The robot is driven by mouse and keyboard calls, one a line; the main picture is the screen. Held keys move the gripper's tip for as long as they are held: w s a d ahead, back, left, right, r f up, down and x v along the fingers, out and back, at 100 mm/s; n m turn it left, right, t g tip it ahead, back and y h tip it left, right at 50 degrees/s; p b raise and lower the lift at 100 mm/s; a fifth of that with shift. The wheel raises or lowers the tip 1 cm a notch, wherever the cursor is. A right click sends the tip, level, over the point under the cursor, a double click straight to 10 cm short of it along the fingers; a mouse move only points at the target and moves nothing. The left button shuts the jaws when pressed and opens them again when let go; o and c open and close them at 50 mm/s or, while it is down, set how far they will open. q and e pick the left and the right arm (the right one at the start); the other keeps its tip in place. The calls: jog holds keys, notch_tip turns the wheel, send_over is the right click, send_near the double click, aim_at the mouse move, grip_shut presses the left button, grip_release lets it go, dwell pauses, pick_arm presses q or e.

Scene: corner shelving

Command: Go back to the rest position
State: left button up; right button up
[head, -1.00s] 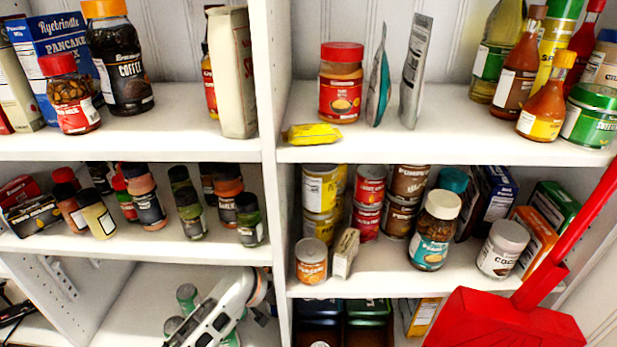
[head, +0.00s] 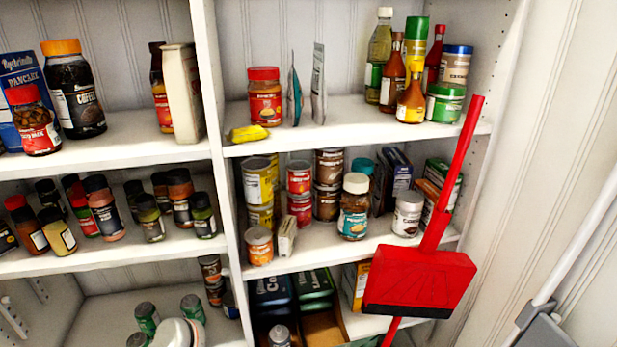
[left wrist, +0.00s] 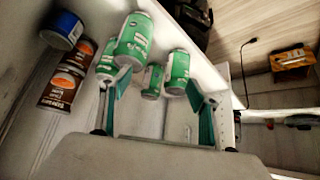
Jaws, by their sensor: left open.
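My left gripper (left wrist: 158,88) shows in the left wrist view with its two green-padded fingers apart and nothing held between them. Several green cans, one of them a large upper can (left wrist: 134,42), lie beyond the fingers; I cannot tell whether a finger touches one. In the head view, only a white rounded part of my left arm (head: 180,333) shows at the bottom edge, by green cans (head: 192,307) on the lower left shelf. The left fingers are not visible there. My right gripper is in neither view.
The corner shelving (head: 140,153) holds jars, cans and bottles. A red dustpan-like tool (head: 420,280) stands before the right shelves. Brown cans (left wrist: 60,90) and a blue can (left wrist: 62,28) show at left in the wrist view. The lower left shelf has bare room.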

pick_arm(q)
jog(key=w+a+r+t+y+p, duration=0.1)
jog(key=a+r+t+y, duration=0.15)
jog(key=r, duration=0.25)
jog(key=a+r+t+y, duration=0.2)
jog(key=r+t, duration=0.2)
jog(key=r, duration=0.2)
jog(key=s+d+r+m+t+h+p, duration=0.1)
jog(key=s+d+r+m+t+h, duration=0.1)
jog(key=d+r+m+t+h, duration=0.3)
jog(key=s+d+r+m+t+h+p, duration=0.1)
jog(key=s+d+r+m+t+h, duration=0.15)
jog(key=d, duration=0.45)
jog(key=s+d+f+m+g+h+p, duration=0.1)
jog(key=s+d+f+m+g+h, duration=0.2)
jog(key=s+d+f+m+h, duration=0.35)
jog(key=s+d+f+g+y+p, duration=0.1)
jog(key=s+f+g, duration=0.4)
jog(key=s+f, duration=0.7)
jog(key=shift+s+d+g, duration=0.2)
jog(key=shift+s+g, duration=0.05)
jog(key=shift+g, duration=0.05)
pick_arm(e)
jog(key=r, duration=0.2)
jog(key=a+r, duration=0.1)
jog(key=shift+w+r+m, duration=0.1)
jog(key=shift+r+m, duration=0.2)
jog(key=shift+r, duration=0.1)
